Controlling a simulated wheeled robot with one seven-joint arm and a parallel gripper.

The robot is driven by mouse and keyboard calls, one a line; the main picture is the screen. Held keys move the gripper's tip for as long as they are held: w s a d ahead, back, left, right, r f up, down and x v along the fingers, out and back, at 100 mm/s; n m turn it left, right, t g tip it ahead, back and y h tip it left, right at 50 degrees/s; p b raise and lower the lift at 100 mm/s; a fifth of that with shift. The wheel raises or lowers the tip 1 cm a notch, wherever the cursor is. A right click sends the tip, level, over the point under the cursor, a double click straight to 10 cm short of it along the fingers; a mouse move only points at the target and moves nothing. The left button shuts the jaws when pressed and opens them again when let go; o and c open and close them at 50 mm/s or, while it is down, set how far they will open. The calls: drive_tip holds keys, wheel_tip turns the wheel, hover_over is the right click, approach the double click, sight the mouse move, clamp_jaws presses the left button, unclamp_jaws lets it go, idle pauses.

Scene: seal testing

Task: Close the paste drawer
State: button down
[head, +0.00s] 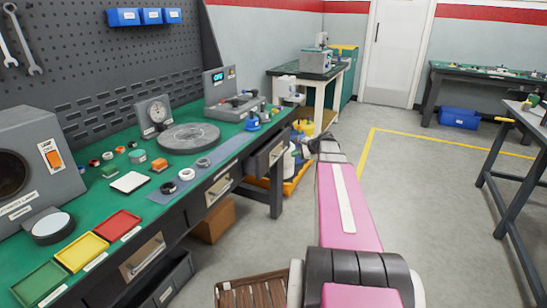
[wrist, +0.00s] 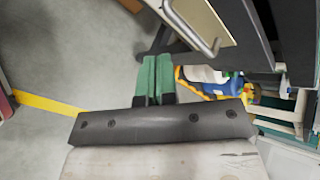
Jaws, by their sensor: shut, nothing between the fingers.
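The green-topped workbench (head: 100,208) has several drawers along its front. The far-end drawer (head: 268,158) appears pulled out from the bench front; its label is too small to read, so I cannot confirm it is the paste drawer. My gripper's green fingers (wrist: 154,62) are together and empty, left of and apart from that handle. In the head view my pink arm reaches toward the far end of the bench, and the fingertips are hard to make out.
A middle drawer (head: 218,190) and a near drawer (head: 142,256) are also in the bench front. A yellow tray (head: 298,180) with bottles stands on the floor by the far bench leg. A cardboard box (head: 212,222) is under the bench.

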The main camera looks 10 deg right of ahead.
drive_tip(key=s+f+m+t+y, duration=0.2)
drive_tip(key=s+m+t+y, duration=0.1)
drive_tip(key=s+m+y, duration=0.4)
drive_tip(key=m+t+h, duration=0.1)
drive_tip(key=m, duration=0.2)
approach(267, 156)
drive_tip(key=x, duration=0.7)
drive_tip(key=shift+w+a, duration=0.1)
drive_tip(key=shift+w, duration=0.2)
drive_tip(key=x, duration=0.9)
drive_tip(key=shift+w, duration=0.1)
